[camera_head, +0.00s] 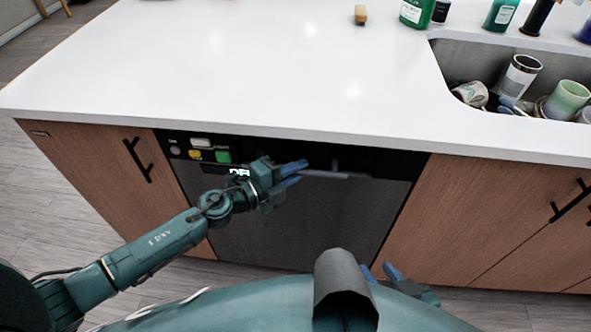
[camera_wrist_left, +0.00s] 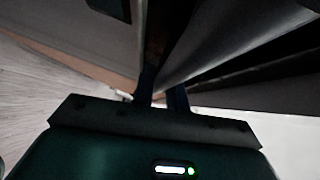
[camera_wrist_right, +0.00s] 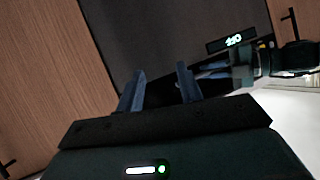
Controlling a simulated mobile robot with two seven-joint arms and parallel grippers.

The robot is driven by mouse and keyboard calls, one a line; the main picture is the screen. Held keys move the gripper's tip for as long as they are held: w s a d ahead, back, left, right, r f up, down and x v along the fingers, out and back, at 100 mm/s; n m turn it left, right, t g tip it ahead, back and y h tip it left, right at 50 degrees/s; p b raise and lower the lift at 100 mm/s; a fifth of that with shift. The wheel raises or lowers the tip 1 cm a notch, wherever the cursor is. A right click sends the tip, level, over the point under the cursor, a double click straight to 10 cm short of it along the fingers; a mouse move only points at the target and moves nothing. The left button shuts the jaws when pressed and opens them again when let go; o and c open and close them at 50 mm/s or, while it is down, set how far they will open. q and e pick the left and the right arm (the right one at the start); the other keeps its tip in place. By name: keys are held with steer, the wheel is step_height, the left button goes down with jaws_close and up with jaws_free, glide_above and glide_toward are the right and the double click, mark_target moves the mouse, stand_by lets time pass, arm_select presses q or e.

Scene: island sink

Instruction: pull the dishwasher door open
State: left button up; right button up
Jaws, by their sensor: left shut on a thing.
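The dishwasher door (camera_head: 300,225) is a dark grey panel under the white counter, between wooden cabinet fronts. It looks shut or nearly shut. In the left wrist view, the left fingers (camera_wrist_left: 163,95) are dark against a grey edge, and the exact contact is hard to see. My right gripper (camera_head: 378,271) is low in front of the door, open and empty. It also shows in the right wrist view (camera_wrist_right: 160,82).
A control strip with coloured buttons (camera_head: 222,156) sits at the door's top left. Wooden cabinets with black handles (camera_head: 138,160) stand on both sides. The sink (camera_head: 455,65) at the right holds cups. Bare floor (camera_head: 240,279) lies in front of the door.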

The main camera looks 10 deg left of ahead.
arm_select(q)
jaws_close()
